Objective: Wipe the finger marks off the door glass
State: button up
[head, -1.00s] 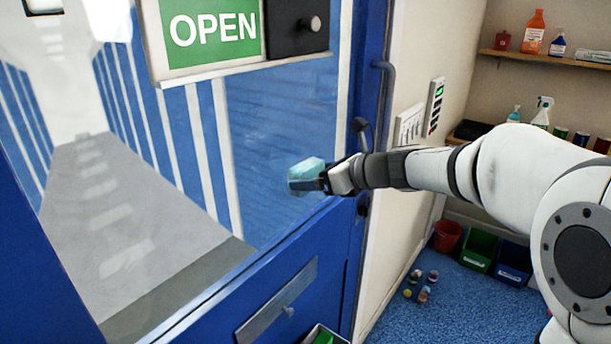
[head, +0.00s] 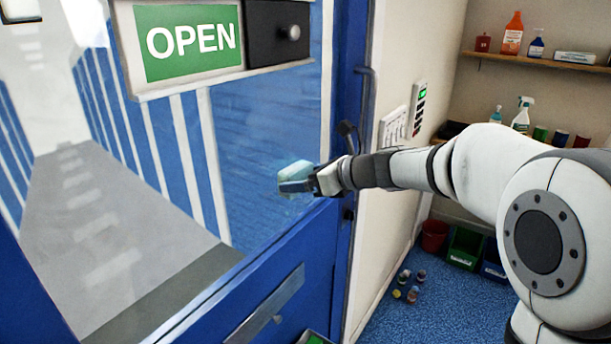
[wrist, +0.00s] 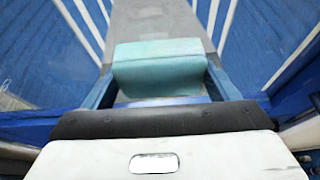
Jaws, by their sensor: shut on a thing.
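The door glass (head: 265,140) fills the left of the head view, set in a blue door. My gripper (head: 312,182) is shut on a pale teal cloth or sponge (head: 294,177), near the lower right part of the glass. In the wrist view the teal pad (wrist: 158,66) lies between the two blue fingers, with the glass beyond it. I cannot tell whether the pad touches the glass. A faint whitish smudge (wrist: 12,98) shows at the left edge of the wrist view; other finger marks are hard to make out.
A green OPEN sign (head: 192,40) and a dark box with a knob (head: 293,32) are on the upper glass. A door handle (head: 366,100) stands at the right edge. Bottles line the shelf (head: 540,62); small items (head: 408,285) lie on the blue floor.

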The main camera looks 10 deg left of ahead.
jog(key=shift+s+a+b, duration=0.2)
jog(key=shift+s+a, duration=0.25)
jog(key=shift+s, duration=0.55)
jog(key=shift+s+a+b, duration=0.2)
jog(key=shift+s+a, duration=0.2)
jog(key=shift+s, duration=0.6)
jog(key=shift+s+a+b, duration=0.2)
jog(key=shift+s+a, duration=0.25)
jog(key=shift+s, duration=0.55)
jog(key=s+d, duration=0.2)
jog(key=d, duration=0.3)
jog(key=shift+d, duration=0.35)
jog(key=shift+s, duration=0.1)
jog(key=d, duration=0.1)
jog(key=s+d, duration=0.1)
jog(key=shift+d, duration=0.35)
jog(key=shift+f, duration=0.1)
